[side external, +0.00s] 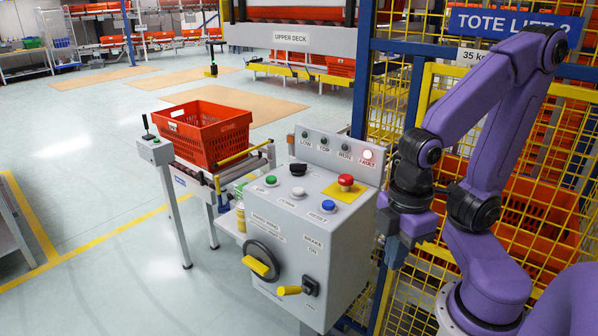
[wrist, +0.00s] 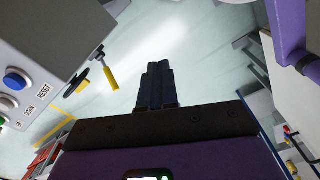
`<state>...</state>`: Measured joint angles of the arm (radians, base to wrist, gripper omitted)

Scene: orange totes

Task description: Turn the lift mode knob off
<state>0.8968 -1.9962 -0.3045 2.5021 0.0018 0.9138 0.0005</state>
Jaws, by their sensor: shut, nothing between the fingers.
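The grey control console (side external: 310,235) stands at the centre of the side view. A black selector knob (side external: 298,169) sits at the back of its sloping top, but its label and setting are too small to read, so I cannot confirm that it is the lift mode knob. My gripper (side external: 391,254) points down just right of the console, apart from the knob. In the wrist view the fingers (wrist: 155,84) are together and empty. There, the console (wrist: 50,40) shows at upper left with a blue button (wrist: 17,80); the black knob is not visible.
Green (side external: 271,180), white (side external: 298,191) and blue (side external: 328,206) buttons and a red mushroom button (side external: 345,181) crowd the top. A handwheel (side external: 262,262) and yellow brake lever (side external: 296,289) project from the front. Yellow mesh fencing (side external: 395,95) stands behind my arm.

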